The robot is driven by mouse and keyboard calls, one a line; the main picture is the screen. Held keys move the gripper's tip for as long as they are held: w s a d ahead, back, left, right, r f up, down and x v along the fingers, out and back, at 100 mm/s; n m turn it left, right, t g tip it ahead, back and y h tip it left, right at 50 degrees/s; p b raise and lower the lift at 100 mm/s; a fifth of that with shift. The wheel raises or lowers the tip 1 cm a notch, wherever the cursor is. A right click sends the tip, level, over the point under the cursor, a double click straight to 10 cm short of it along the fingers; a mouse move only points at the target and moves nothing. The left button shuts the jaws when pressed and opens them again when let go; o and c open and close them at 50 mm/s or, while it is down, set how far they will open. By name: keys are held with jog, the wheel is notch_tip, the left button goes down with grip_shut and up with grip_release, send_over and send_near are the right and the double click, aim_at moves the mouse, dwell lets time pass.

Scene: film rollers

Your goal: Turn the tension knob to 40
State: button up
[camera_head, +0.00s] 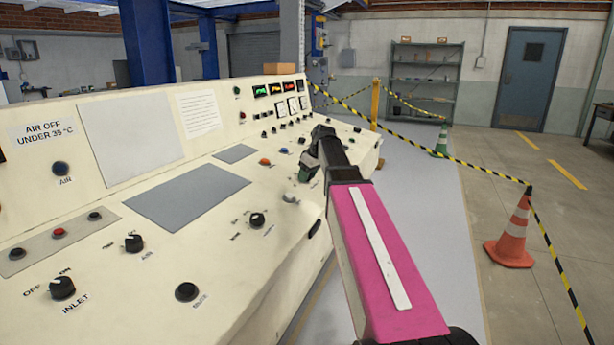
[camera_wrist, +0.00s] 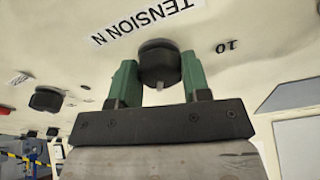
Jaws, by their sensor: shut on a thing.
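The black tension knob (camera_wrist: 159,60) sits on the cream console (camera_head: 85,230), beside a printed "TENSION N" label (camera_wrist: 148,20) in the wrist view. My gripper (camera_wrist: 158,76) is shut on it, one green finger on each side. A small pale mark shows on the knob's lower edge, toward the gripper body.
Other knobs stand nearby, such as the INLET knob (camera_head: 62,288) and a black knob (camera_wrist: 46,99) left of my gripper. Gauges and lit displays (camera_head: 275,89) line the back panel. An orange cone (camera_head: 512,235) and striped tape stand right, beyond clear floor.

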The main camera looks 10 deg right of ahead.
jog(key=shift+m, duration=0.3)
jog(key=m+h, duration=0.1)
jog(key=m, duration=0.3)
jog(key=shift+m, duration=0.4)
jog(key=m, duration=0.4)
jog(key=shift+t+h, duration=0.3)
jog(key=shift+m, duration=0.4)
jog(key=o, duration=0.9)
jog(key=v, duration=1.1)
jog(key=shift+a, duration=0.1)
